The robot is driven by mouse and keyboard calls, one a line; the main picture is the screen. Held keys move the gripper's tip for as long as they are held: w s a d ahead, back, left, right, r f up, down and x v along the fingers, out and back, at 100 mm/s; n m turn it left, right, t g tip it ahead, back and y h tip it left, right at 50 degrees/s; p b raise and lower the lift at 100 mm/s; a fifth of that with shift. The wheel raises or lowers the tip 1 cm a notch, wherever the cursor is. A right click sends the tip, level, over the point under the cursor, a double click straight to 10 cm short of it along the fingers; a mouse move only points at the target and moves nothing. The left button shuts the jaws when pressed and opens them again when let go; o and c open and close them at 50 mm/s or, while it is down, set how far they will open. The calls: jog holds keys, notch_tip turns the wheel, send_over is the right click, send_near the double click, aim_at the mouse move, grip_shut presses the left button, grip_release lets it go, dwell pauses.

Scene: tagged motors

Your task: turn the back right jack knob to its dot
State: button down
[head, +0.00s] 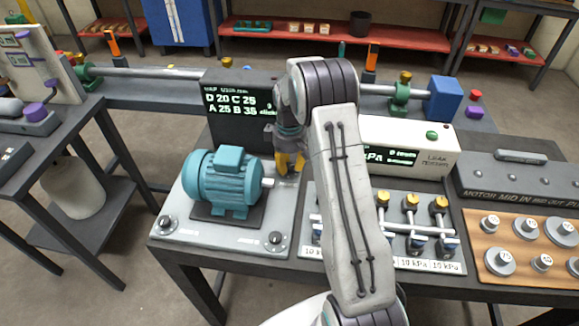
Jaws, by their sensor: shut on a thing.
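A teal motor (225,182) sits on a dark pad on a light grey base plate (205,238). Front jack knobs show at the plate's front left (167,222) and front right (275,240). My gripper (289,168) points down at the plate's back right corner, just right of the motor shaft. Its yellow fingers are shut on the back right jack knob, which they hide along with its dot. The back left knob is hidden behind the motor. A dark display (238,105) behind the motor reads D 20 C 25 on top and A 25 B 35 below.
My arm crosses the middle of the bench. To its right stand a white leak meter (425,145) and a row of brass-topped valves (411,203). A wooden board (520,250) with several weights lies at the right. A pale panel (30,60) stands on the left bench.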

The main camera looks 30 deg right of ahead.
aim_at(289, 165)
jog(key=shift+f+n, duration=0.1)
jog(key=shift+n, duration=0.5)
jog(key=c, duration=0.9)
grip_release()
notch_tip(289, 165, up, 12)
dwell(0.7)
